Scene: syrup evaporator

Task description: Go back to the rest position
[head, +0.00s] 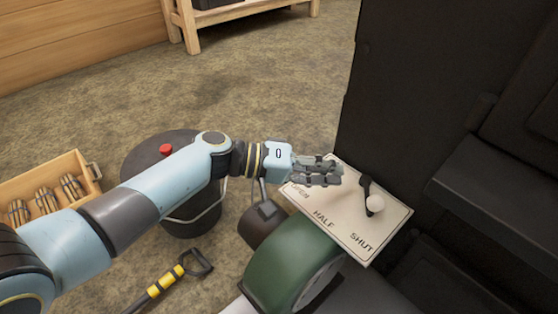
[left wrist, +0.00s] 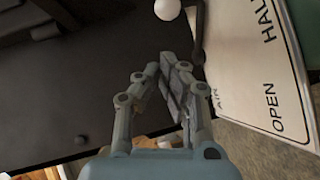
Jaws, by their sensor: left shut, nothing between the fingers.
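My left gripper (head: 330,173) is shut and empty, above the upper edge of a white label plate (head: 345,232). The plate reads HALF and SHUT in the head view, and OPEN and HALF in the left wrist view (left wrist: 280,70). A dark lever (head: 366,190) with a white ball knob (head: 375,203) stands on the plate, its knob toward the SHUT end. The gripper is apart from the knob. In the left wrist view the shut fingers (left wrist: 178,80) point toward the lever and the knob (left wrist: 167,8). My right gripper is not in view.
The dark evaporator body (head: 430,100) fills the right side. A green round housing (head: 290,262) lies below the plate. A dark bucket (head: 160,150), a wooden crate of bundles (head: 65,165) and a yellow-banded handle tool (head: 165,283) are on the floor. Open floor (head: 270,80) lies behind.

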